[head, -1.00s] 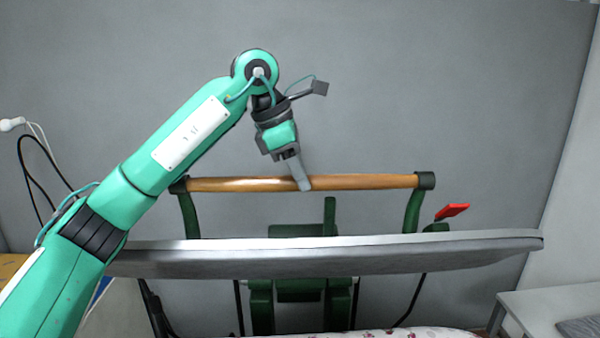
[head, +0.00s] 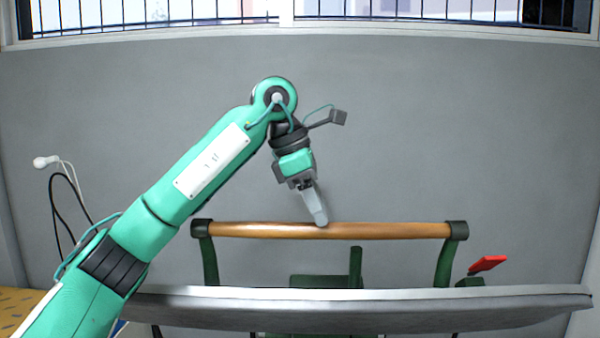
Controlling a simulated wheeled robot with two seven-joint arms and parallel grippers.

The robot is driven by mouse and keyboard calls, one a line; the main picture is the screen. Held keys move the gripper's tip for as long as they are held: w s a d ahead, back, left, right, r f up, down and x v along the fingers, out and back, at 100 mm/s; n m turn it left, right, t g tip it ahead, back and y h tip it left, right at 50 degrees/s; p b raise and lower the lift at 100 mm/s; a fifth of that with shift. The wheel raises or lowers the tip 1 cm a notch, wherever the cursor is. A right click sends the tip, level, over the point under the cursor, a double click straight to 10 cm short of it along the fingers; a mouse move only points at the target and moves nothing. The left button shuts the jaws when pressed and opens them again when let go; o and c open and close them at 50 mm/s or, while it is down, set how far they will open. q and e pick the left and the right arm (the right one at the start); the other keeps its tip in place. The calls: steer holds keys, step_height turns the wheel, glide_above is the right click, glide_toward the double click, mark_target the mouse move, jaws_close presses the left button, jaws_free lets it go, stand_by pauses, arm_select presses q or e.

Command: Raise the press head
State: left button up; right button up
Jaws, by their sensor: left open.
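The press head (head: 400,309) is a wide grey plate with a pale front edge, spanning the lower part of the head view. A wooden handle bar (head: 390,231) with black end caps stands above it on two green arms. My left gripper (head: 318,218) is open, with its fingers pointing down at the middle of the bar. The visible finger overlaps the bar in the picture; whether it touches the bar, I cannot tell. The second finger is hidden behind the first. My right gripper is not in view.
A red lever or pedal-like piece (head: 488,264) sticks up behind the plate at the right. A white nozzle (head: 45,162) with a black hose is at the far left. A yellow surface (head: 20,302) lies at lower left. A grey wall and barred window are behind.

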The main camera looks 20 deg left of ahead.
arm_select(q)
steer(key=b+v, duration=0.1)
steer(key=v, duration=0.8)
steer(key=shift+s+r+b, duration=0.15)
steer(key=shift+r+b, duration=0.2)
steer(key=shift+a+f, duration=0.1)
